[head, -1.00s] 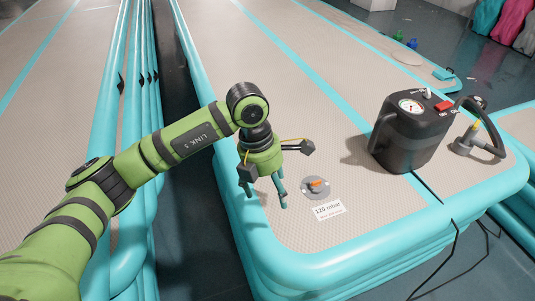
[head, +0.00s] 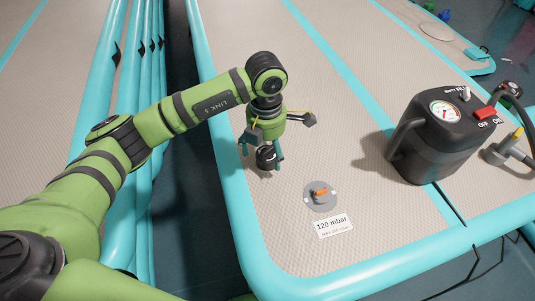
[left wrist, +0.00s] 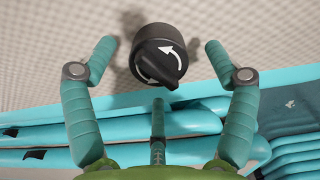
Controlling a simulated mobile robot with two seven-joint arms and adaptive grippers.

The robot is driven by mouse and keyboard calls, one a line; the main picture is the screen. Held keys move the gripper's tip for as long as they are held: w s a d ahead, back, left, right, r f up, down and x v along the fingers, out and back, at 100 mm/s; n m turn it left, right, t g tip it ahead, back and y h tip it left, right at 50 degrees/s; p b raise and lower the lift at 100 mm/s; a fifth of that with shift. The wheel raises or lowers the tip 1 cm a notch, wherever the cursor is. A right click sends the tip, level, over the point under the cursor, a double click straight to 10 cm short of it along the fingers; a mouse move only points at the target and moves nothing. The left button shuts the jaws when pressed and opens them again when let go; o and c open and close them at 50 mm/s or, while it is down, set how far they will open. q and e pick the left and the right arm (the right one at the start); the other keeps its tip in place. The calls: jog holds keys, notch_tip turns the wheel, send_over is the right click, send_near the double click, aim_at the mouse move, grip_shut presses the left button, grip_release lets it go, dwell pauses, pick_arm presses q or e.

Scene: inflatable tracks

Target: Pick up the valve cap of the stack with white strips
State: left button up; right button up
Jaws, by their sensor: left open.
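The black valve cap (head: 266,158) shows at the fingers of my left gripper (head: 262,153) in the head view, near the left edge of the grey track. In the left wrist view the cap (left wrist: 158,54) is a round black knob with white curved arrows. It lies between the spread fingers of my left gripper (left wrist: 160,58), with gaps on both sides. The gripper is open. I cannot tell if the cap touches the track surface. The grey valve (head: 320,195) with an orange centre is uncapped, to the right of the gripper. My right gripper is not in view.
A label reading 120 mbar (head: 334,226) lies in front of the valve. A black pump (head: 428,140) with a gauge and red switch stands to the right, its hose beside it. The track edge is teal (head: 243,222), and a dark gap (head: 176,120) separates the tracks.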

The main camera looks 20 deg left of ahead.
pick_arm(q)
notch_tip(320, 180, down, 2)
jog(key=shift+f, duration=0.1)
jog(key=c, duration=1.1)
jog(key=shift+c, duration=0.2)
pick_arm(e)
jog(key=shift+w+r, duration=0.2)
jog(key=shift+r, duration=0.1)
pick_arm(q)
jog(key=shift+r, duration=0.2)
